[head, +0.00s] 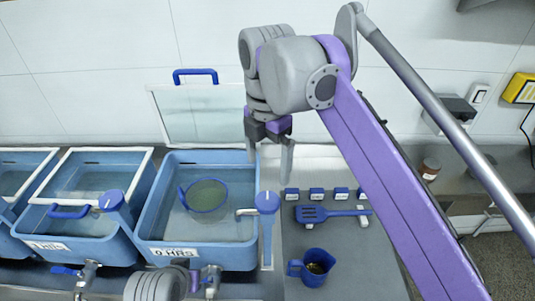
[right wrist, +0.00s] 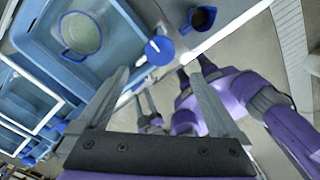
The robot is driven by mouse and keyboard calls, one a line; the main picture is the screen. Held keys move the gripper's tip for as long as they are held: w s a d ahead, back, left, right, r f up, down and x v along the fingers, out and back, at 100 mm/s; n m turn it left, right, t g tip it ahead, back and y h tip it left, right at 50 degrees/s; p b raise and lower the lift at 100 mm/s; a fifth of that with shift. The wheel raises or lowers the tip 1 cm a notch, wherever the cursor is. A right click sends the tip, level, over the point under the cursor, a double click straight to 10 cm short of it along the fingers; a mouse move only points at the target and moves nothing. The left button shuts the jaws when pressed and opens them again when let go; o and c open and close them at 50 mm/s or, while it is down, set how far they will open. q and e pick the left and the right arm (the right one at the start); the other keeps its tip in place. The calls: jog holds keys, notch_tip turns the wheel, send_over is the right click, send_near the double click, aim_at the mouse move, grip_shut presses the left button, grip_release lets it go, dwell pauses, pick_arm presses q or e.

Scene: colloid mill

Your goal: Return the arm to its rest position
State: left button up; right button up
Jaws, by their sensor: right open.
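My right arm reaches in from the right in the head view, its purple link crossing the picture. Its right gripper (head: 269,160) hangs fingers down above the right edge of the blue tank (head: 200,258) labelled "0 HRS". In the right wrist view the right gripper (right wrist: 154,78) is open, with nothing between its fingers. A grey, rounded part of my left arm shows at the bottom edge of the head view; the state of its gripper is unclear.
A round blue-rimmed strainer (head: 205,197) sits in the tank. Blue spatula (head: 330,213) and blue jug (head: 313,266) with dark contents rest on the grey counter (head: 360,262). Another tank (head: 75,232) stands left. A brown jar (head: 430,168) is beyond my arm.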

jog(key=s+d+f+m+t, duration=0.2)
jog(key=s+d+f+m, duration=0.2)
jog(key=d+f+m, duration=0.2)
jog(key=s+d+f+m+t, duration=0.2)
jog(key=s+d+f+m, duration=0.2)
jog(key=f+m, duration=0.6)
jog(key=s+d+f+m+t, duration=0.2)
jog(key=s+d+f+m, duration=0.1)
jog(key=d+f+m, duration=0.4)
notch_tip(320, 180, down, 2)
jog(key=m, duration=0.4)
jog(key=shift+s+d, duration=0.3)
jog(key=shift+s, duration=0.1)
